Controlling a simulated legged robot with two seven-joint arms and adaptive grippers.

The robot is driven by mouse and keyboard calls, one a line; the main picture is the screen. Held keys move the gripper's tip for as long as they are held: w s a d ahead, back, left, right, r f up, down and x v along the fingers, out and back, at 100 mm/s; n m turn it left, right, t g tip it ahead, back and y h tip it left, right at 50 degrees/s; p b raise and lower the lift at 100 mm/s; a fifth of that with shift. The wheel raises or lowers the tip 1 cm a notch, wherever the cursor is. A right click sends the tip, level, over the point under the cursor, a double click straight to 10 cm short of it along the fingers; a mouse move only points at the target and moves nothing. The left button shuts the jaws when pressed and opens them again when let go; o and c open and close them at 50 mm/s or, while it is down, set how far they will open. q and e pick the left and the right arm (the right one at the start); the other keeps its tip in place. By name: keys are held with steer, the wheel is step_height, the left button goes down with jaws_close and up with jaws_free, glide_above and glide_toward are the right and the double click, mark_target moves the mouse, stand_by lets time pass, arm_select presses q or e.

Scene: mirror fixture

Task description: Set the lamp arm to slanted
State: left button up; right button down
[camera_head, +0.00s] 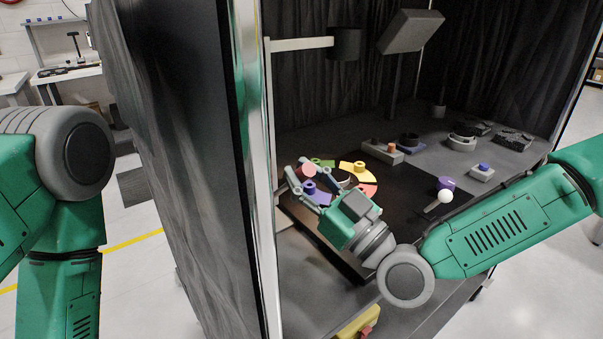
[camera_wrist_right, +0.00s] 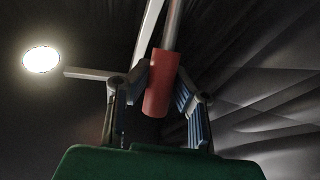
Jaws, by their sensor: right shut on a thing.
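The lamp arm (camera_head: 300,43) is a pale bar running roughly level from the metal post at the booth's left front to a black cylindrical lamp head (camera_head: 346,43). The right wrist view shows the bar (camera_wrist_right: 90,74) beside a bright round light (camera_wrist_right: 41,59). My right gripper (camera_head: 307,184) is low near the post. Its blue-padded fingers (camera_wrist_right: 168,95) are shut on a red cylindrical handle (camera_wrist_right: 158,88), which also shows in the head view (camera_head: 309,170). A metal rod rises from the handle. My left gripper is out of view; only its arm shows at the left.
A dial with coloured segments (camera_head: 352,168) lies just behind my right gripper. A purple knob (camera_head: 445,183) and white ball (camera_head: 446,196) are close to my right forearm. A tilted grey panel (camera_head: 411,32) stands behind. Black curtains enclose the booth; its upper middle is open.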

steer(key=shift+w+a+r+g+h+p, duration=0.3)
steer(key=shift+r+h+p, duration=0.15)
steer(key=shift+p, duration=0.6)
steer(key=w+r+h+p, duration=0.1)
steer(key=p, duration=0.1)
steer(key=w+a+r+g+p, duration=0.1)
steer(key=p, duration=0.2)
steer(key=w+a+r+m+g+h+p, duration=0.1)
steer(key=p, duration=0.1)
steer(key=shift+w+a+r+h+p, duration=0.2)
steer(key=shift+w+h+p, duration=0.05)
steer(key=shift+h+p, duration=0.1)
steer(key=w+a+m+g+h+p, duration=0.1)
steer(key=w+a+g+h+p, duration=0.3)
steer(key=w+p, duration=0.3)
steer(key=shift+a+f+g, duration=0.15)
steer(key=shift+a+g, duration=0.4)
steer(key=shift+g, duration=0.05)
steer(key=shift+w, duration=0.1)
steer(key=c, duration=1.4)
jaws_free()
steer(key=shift+o, duration=0.2)
steer(key=shift+f, duration=0.1)
